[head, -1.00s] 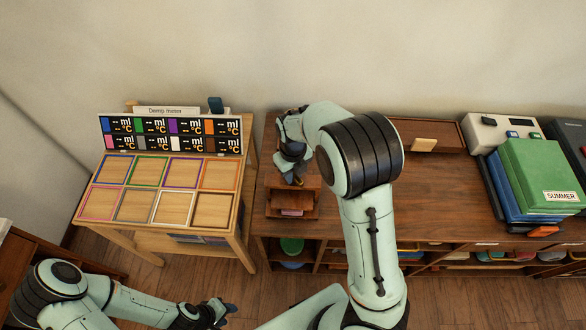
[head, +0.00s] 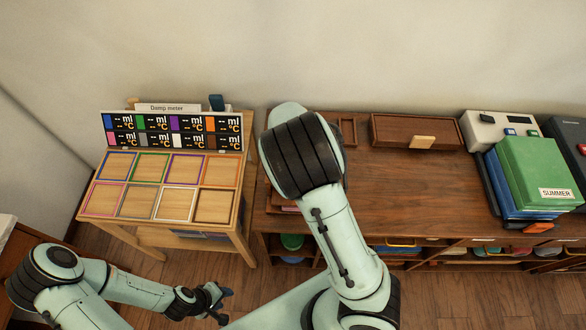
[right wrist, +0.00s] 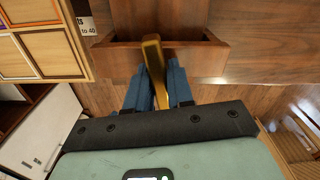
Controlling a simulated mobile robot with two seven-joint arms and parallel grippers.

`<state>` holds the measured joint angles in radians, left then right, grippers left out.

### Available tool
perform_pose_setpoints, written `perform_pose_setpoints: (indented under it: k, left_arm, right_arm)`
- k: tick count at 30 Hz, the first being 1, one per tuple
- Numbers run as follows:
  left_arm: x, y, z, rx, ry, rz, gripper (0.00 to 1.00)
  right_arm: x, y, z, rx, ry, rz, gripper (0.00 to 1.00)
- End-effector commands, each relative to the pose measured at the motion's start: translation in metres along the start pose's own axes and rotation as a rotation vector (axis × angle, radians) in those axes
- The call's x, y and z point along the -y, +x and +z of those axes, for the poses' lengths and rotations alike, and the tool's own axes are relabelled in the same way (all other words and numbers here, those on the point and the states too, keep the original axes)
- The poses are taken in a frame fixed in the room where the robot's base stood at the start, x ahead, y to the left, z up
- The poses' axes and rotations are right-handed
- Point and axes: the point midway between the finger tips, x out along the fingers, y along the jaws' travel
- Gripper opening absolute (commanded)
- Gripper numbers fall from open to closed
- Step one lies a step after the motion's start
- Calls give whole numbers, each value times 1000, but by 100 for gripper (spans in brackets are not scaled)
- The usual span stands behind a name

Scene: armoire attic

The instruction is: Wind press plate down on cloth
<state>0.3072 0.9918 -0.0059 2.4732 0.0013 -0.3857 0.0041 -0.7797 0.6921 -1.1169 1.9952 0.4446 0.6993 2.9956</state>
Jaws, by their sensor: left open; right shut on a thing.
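The wooden press (head: 281,208) stands on the left end of the dark wooden bench, mostly hidden behind my right arm in the head view. In the right wrist view, my right gripper (right wrist: 154,82) is shut on a brass handle (right wrist: 153,53) in front of the press's dark wood (right wrist: 120,58). The press plate cannot be made out. A pink sliver, perhaps the cloth (head: 289,209), shows at the press beside my arm. My left gripper (head: 219,301) is open and empty, low over the floor at the lower left of the head view.
A damp meter table (head: 232,222) with coloured square frames stands to the left. On the bench (head: 400,185), a long wooden box (head: 390,140) lies at the back, and a green SUMMER binder (head: 540,172) tops a stack at right. The bench's middle is clear.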

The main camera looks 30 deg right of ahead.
Motion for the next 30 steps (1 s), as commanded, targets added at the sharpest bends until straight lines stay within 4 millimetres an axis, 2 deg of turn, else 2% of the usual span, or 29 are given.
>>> perform_pose_setpoints:
  k: [8,9,10,18,22,26,30]
  left_arm:
    - [0,0,0,0,0,0,43]
    - [0,0,0,0,0,0,43]
    - [0,0,0,0,0,0,43]
    - [0,0,0,0,0,0,43]
    - [0,0,0,0,0,0,43]
    - [0,1,1,1,0,0,43]
    - [1,1,1,1,0,0,43]
  right_arm:
    - [0,-1,2,6,0,1,0]
    - [0,-1,2,6,0,1,35]
    - [0,-1,2,6,-1,1,43]
    - [0,-1,1,2,-1,0,43]
    - [-1,-8,1,4,-4,1,43]
    - [-2,-29,1,6,-6,3,43]
    - [-2,-62,1,8,-6,2,43]
